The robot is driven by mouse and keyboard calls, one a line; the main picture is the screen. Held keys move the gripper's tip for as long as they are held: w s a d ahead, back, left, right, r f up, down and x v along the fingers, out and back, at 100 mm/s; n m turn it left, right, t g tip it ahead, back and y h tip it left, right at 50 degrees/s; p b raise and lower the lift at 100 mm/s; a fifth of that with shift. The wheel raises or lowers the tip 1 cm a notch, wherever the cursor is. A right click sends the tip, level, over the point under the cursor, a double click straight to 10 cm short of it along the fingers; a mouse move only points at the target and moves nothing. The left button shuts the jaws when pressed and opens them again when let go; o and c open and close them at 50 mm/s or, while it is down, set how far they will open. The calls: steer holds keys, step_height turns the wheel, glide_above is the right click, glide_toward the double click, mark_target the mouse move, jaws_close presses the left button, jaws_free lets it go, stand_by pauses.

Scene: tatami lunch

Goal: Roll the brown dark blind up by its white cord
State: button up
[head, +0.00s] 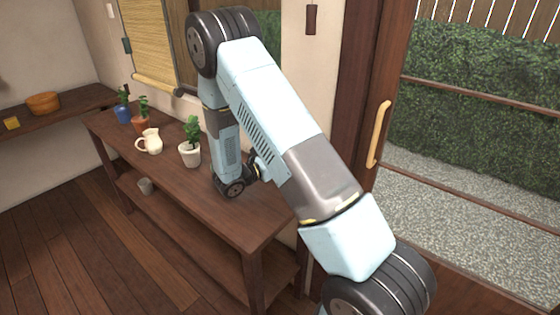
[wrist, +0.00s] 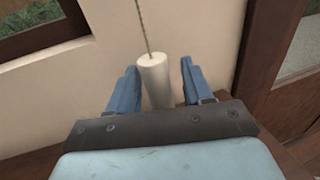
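In the wrist view my gripper (wrist: 159,68) is open, with its two blue fingers apart. A white cylindrical pull (wrist: 153,78) shows between them, nearer the left finger, with a clear gap on the right. Its lower end is hidden by the gripper body. A thin beaded cord (wrist: 144,28) runs up from its top, in front of the pale wall. In the head view my arm covers the gripper and the pull. A dark strip stands beside the tan blind (head: 152,38), but I cannot tell whether it is the brown dark blind; my arm covers much of that window.
A wooden sideboard (head: 222,215) stands below, with a white-potted plant (head: 190,152), a cream jug (head: 153,141), a brown-potted plant (head: 141,122) and a blue vase (head: 123,113). A sliding door with a pale handle (head: 379,134) is at right. Floor at left is clear.

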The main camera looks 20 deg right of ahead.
steer(key=shift+a, duration=0.1)
steer(key=shift+a, duration=0.2)
steer(key=v, duration=1.3)
steer(key=shift+s+a+f, duration=0.1)
steer(key=shift+s+a, duration=0.05)
